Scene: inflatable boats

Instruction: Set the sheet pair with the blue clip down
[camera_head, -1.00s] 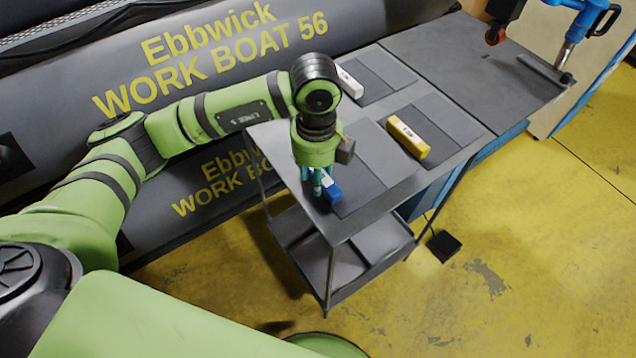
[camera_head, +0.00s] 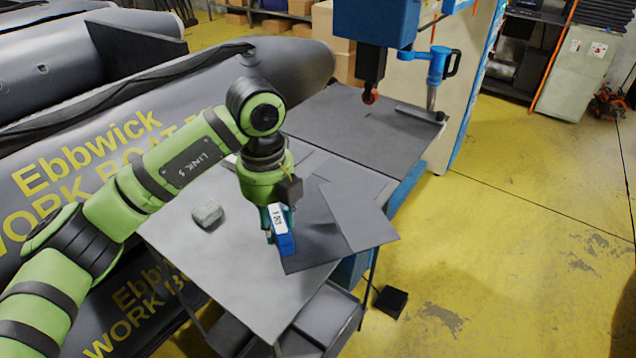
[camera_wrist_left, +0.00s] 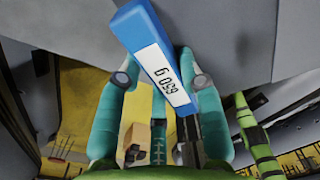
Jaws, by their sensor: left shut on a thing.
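The blue clip (camera_head: 286,244) carries a white label and is in my left gripper (camera_head: 276,226), over the grey table (camera_head: 220,260). In the left wrist view the clip (camera_wrist_left: 142,32) lies between the teal fingers (camera_wrist_left: 165,95), and its label reads 650 g. The sheet pair shows as a dark sheet (camera_head: 305,240) by the clip and a lighter grey sheet (camera_head: 357,214) lying askew across it. The sheets reach past the table's right edge and seem raised above it. The gripper hides part of the clip. My right gripper is out of view.
A darker work surface (camera_head: 355,125) with a blue machine (camera_head: 375,25) stands behind. The inflatable boat (camera_head: 150,110) runs along the left. The table's front left is clear.

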